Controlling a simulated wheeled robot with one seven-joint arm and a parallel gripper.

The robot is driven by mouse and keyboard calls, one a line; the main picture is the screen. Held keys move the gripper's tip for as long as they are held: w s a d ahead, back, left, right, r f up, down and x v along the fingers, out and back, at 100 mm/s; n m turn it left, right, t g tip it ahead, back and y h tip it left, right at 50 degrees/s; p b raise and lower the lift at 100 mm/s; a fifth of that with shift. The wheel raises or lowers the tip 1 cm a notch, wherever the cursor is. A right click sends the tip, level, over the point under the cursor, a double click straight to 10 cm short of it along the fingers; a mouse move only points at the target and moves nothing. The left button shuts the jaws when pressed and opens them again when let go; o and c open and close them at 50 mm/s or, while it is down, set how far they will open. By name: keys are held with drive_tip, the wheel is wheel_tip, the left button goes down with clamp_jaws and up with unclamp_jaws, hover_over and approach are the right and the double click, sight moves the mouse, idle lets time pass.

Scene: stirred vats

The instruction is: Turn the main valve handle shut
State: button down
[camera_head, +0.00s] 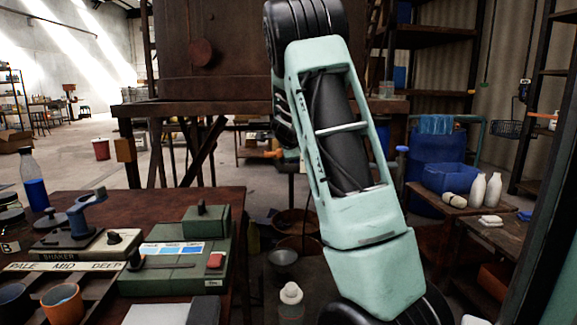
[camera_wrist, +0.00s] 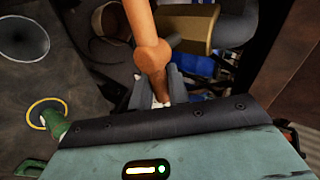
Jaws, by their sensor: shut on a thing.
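The main valve handle appears to be the orange bar with a rounded knob (camera_wrist: 153,55) in the wrist view. It runs from the top edge down between the fingers of my gripper (camera_wrist: 160,92). My gripper is shut on its darker lower end. In the head view a small orange piece of the handle (camera_head: 272,153) shows just left of my arm, under the big rusty vat (camera_head: 215,50). My arm hides the gripper and the rest of the valve there.
A brassy cylinder (camera_wrist: 190,28) lies close beside the handle in the wrist view. A workbench (camera_head: 190,195) with a green box (camera_head: 180,250) and cups stands at left. A blue barrel (camera_head: 425,165) and a small table with white bottles (camera_head: 493,190) stand at right.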

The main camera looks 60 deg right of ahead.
drive_tip(key=shift+f+m+t+y+b, duration=0.3)
drive_tip(key=shift+f+m+y+b, duration=0.1)
drive_tip(key=shift+b, duration=0.9)
drive_tip(key=shift+w+r, duration=0.1)
drive_tip(key=c, duration=1.4)
unclamp_jaws()
drive_tip(key=p+v, duration=0.9)
drive_tip(key=v, duration=0.8)
drive_tip(key=shift+s+a+p, duration=0.1)
drive_tip(key=shift+s+p, duration=0.2)
drive_tip(key=shift+p, duration=0.1)
